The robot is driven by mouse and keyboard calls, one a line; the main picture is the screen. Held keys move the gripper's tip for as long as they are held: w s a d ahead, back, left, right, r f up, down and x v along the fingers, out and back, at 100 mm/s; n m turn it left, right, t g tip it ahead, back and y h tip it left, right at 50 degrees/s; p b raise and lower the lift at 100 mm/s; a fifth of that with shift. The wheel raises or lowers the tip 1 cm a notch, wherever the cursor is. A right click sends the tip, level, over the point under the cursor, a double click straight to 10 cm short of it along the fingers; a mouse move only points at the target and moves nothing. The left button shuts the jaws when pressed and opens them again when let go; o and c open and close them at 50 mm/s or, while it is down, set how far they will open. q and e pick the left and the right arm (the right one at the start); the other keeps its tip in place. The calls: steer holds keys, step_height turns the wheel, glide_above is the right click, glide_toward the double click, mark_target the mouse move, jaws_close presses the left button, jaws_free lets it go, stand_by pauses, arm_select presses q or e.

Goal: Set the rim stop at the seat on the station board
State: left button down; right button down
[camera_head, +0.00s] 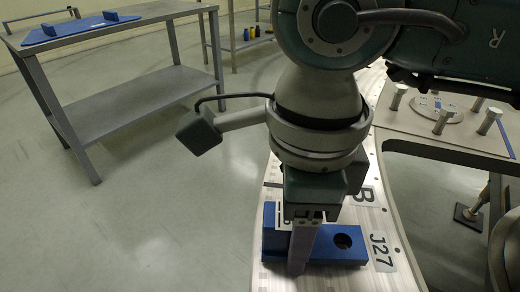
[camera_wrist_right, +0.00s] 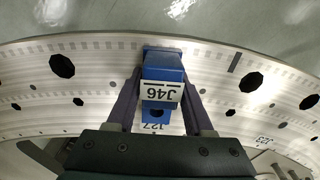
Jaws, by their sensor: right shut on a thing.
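The blue rim stop (camera_head: 328,252) is at the left edge of the curved metal plate (camera_head: 395,231), with a dark round hole towards its right end. It also shows in the right wrist view (camera_wrist_right: 162,62), with a white label reading J46 upside down. My right gripper (camera_head: 299,262) points down and is shut on the stop; its fingers (camera_wrist_right: 160,92) lie on either side of it. I cannot tell whether the stop rests on the plate or is just above it. My left gripper is not in view. I cannot tell which surface is the station board.
A plate label J27 (camera_head: 381,252) lies just right of the stop, and a B label (camera_head: 362,196) is behind it. Several upright pegs (camera_head: 442,121) stand on a board at the right. A grey table (camera_head: 128,17) with a blue board (camera_head: 78,31) stands at upper left. Open floor lies between.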

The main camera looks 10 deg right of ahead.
steer(key=shift+f, duration=0.2)
steer(key=shift+d+f+b, duration=0.1)
steer(key=shift+d+b, duration=0.05)
steer(key=shift+b, duration=0.15)
